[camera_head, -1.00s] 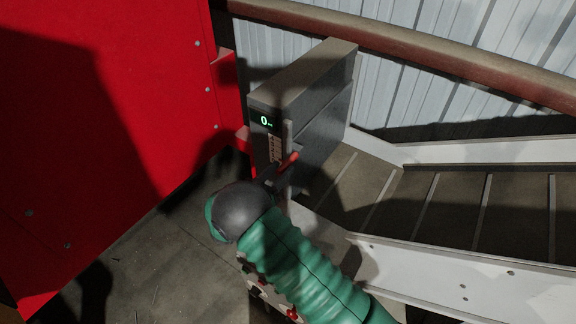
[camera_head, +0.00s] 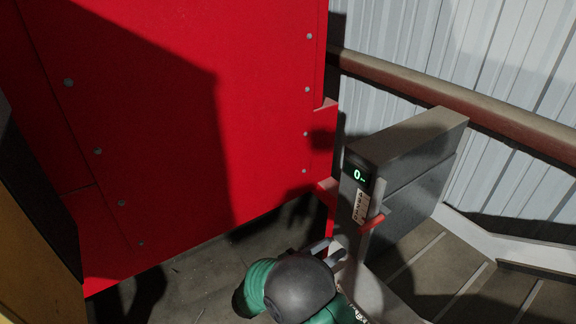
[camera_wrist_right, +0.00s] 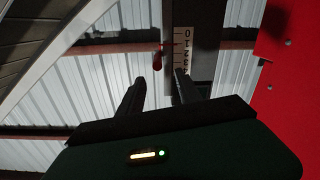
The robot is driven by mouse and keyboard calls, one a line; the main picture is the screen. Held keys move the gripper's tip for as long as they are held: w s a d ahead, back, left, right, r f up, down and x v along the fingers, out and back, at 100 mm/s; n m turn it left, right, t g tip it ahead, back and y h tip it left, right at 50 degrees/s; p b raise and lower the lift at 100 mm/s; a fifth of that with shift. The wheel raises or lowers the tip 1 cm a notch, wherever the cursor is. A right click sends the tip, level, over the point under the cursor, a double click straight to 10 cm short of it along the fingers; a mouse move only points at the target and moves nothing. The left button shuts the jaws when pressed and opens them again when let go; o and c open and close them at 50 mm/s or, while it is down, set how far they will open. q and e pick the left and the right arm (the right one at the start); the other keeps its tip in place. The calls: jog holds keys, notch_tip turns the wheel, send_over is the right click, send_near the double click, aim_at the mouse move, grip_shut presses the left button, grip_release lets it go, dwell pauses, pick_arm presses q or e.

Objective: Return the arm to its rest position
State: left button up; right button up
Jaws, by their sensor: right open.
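My right arm, in a green sleeve with a dark round wrist, comes in at the bottom of the head view. My right gripper (camera_head: 326,252) is open and empty, just left of and below a red lever (camera_head: 372,222) on a grey box (camera_head: 410,145). In the right wrist view its two dark fingers (camera_wrist_right: 160,84) stand apart with nothing between them. The lever (camera_wrist_right: 168,48) shows beyond the fingertips, clear of them. My left gripper is not in view.
The box has a green display (camera_head: 359,175) reading 0. A large red panel (camera_head: 180,110) fills the left. A conveyor bed with slats (camera_head: 450,275) lies at the lower right. A rusty rail (camera_head: 460,105) runs along the corrugated wall (camera_head: 480,50).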

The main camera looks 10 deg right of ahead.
jog(key=w+a+f+n+t+y+b, duration=0.45)
jog(key=w+n+y, duration=0.2)
jog(key=y, duration=0.55)
jog(key=s+f+n+g+y+b, duration=0.1)
jog(key=s+f+n+g+y, duration=0.1)
jog(key=s, duration=1)
jog(key=s+d+f+n+g+y+b, duration=0.1)
jog(key=s+f+g, duration=0.4)
jog(key=s, duration=0.8)
jog(key=shift+d+f+n+g+y, duration=0.3)
jog(key=shift+n+g+y, duration=0.55)
jog(key=shift+g, duration=0.1)
jog(key=shift+s+d, duration=0.1)
jog(key=shift+s, duration=0.1)
jog(key=shift+d, duration=0.15)
